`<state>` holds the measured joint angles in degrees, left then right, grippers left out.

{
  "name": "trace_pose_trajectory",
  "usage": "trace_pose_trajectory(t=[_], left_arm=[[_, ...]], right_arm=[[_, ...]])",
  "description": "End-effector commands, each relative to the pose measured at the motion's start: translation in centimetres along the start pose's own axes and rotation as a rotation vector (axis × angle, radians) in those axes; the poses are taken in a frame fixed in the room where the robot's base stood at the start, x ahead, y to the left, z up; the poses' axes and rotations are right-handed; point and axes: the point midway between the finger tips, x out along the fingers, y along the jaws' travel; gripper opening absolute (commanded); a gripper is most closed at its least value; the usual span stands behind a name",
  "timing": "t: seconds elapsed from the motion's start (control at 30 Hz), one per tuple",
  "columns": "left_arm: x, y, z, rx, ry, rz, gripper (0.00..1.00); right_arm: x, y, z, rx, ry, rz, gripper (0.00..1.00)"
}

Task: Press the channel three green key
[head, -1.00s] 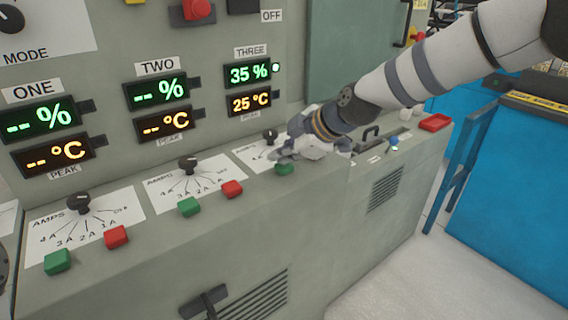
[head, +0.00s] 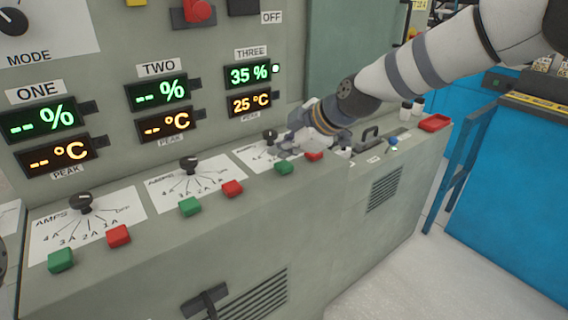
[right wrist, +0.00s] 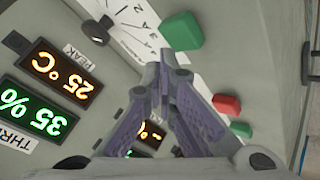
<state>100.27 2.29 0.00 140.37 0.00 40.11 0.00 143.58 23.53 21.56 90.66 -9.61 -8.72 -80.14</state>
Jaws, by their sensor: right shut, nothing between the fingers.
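The channel three green key (head: 284,168) sits on the sloped ledge, in front of the channel three dial card. It is the large green block in the right wrist view (right wrist: 181,31), fully visible. My right gripper (head: 268,150) is shut and empty, just behind the key on the display side, over the card. In the right wrist view its fingertips (right wrist: 163,62) appear beside the key with a small gap in the picture; its height above the ledge is hard to tell. The channel three displays (head: 250,75) read 35 % and 25 °C. My left gripper is not in view.
The channel three red key (head: 314,155) is right of the green one, close under my right gripper. The channel three knob (head: 270,135) stands behind the fingers. Channel two's red key (head: 232,188) and green key (head: 190,206) lie to the left.

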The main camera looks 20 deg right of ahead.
Motion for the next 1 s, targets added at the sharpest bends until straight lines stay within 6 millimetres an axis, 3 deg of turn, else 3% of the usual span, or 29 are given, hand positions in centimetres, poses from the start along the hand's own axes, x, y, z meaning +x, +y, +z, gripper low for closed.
trace_pose_trajectory(t=[0.53,1.0], left_arm=[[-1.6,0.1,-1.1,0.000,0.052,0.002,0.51],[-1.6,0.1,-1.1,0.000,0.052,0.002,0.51]], right_arm=[[-3.4,2.4,-2.5,-0.003,0.002,0.005,0.00],[-3.5,2.5,-2.5,0.000,0.000,0.000,0.00]])
